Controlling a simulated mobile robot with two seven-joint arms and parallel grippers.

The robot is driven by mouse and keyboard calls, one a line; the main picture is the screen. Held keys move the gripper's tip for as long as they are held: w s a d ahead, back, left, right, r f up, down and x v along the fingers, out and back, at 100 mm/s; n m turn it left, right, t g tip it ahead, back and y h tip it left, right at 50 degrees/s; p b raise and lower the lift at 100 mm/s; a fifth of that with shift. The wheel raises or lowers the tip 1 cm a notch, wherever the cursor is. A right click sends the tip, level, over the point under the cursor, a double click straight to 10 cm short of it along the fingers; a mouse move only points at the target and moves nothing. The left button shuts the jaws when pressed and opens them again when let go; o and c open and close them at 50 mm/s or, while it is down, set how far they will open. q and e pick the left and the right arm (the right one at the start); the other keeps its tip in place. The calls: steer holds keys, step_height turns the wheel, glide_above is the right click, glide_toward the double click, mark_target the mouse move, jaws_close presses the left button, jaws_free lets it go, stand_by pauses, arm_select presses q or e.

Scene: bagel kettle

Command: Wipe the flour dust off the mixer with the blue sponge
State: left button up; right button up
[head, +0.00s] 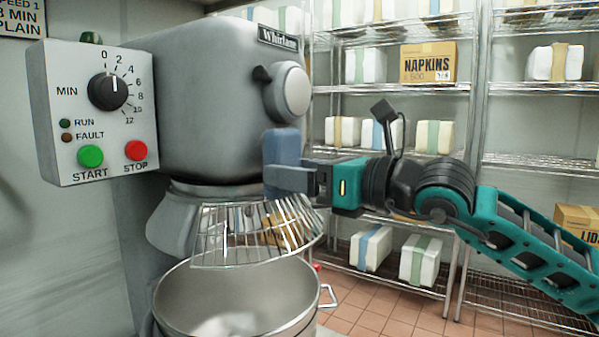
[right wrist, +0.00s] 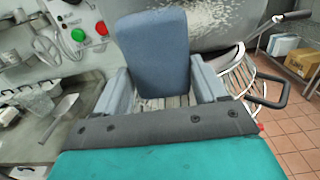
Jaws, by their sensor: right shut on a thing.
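The grey mixer (head: 215,95) fills the left half of the head view, with a steel bowl (head: 240,300) below its head. My right gripper (head: 284,180) is shut on the blue sponge (head: 283,146), which stands upright from the fingers beside the mixer head's lower right side. In the right wrist view the sponge (right wrist: 155,50) rises between the fingers. Pale flour dust (right wrist: 215,20) shows on the mixer's grey surface behind and right of the sponge. I cannot tell whether the sponge touches the mixer. My left gripper is out of view.
A wire bowl guard (head: 255,230) sits just below my right gripper. The control box (head: 105,110) with its dial and buttons is at the left. Wire shelves (head: 390,90) with wrapped packs and boxes stand behind. The wrist view shows a metal counter (right wrist: 30,135) with a scoop.

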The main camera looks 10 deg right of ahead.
steer(key=shift+x, duration=0.9)
stand_by(0.5)
steer(key=shift+w+d, duration=0.7)
steer(key=shift+d, duration=0.15)
